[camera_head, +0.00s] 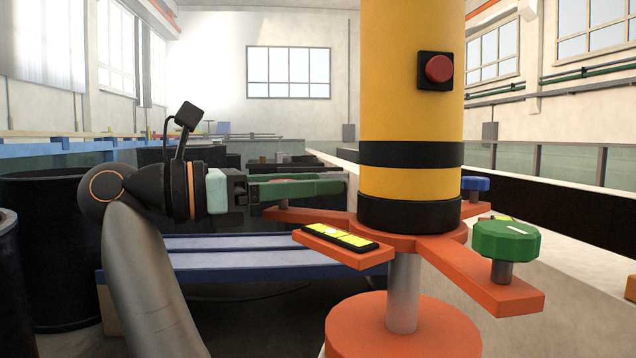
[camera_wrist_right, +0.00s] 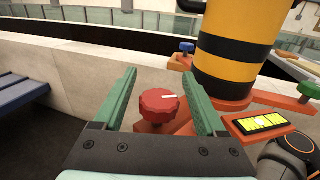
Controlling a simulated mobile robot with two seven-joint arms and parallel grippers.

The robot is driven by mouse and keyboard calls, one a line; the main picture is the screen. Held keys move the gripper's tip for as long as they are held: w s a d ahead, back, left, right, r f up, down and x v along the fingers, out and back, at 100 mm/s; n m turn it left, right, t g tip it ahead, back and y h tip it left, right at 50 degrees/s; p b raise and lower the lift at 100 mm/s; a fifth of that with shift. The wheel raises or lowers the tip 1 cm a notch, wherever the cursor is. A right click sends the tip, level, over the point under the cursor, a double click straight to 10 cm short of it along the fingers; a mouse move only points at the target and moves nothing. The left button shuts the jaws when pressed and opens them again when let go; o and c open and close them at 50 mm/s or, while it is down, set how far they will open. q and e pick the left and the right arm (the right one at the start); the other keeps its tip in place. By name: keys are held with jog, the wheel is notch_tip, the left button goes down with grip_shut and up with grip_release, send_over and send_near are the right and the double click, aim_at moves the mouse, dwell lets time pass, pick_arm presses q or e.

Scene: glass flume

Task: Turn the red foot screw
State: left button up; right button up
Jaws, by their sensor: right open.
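The red foot screw (camera_wrist_right: 158,106) is a ribbed red knob with a white mark, on an orange foot of the yellow-and-black column. In the right wrist view it appears between the two green fingers of my right gripper (camera_wrist_right: 158,74), with a gap on each side. The fingers are open and hold nothing. In the head view my right gripper (camera_head: 338,184) reaches in level from the left, over the column's left foot (camera_head: 310,217). The fingers mostly hide the red screw there. My left gripper is out of view.
The yellow column (camera_head: 410,110) stands close to the fingertips and carries a red button (camera_head: 439,69). A green knob (camera_head: 506,240) and a blue knob (camera_head: 475,184) sit on the other feet. A yellow level (camera_head: 340,238) lies on a front plate. A blue bench (camera_head: 230,256) stands below.

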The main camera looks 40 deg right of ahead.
jog(key=shift+c, duration=0.2)
grip_shut()
dwell(0.5)
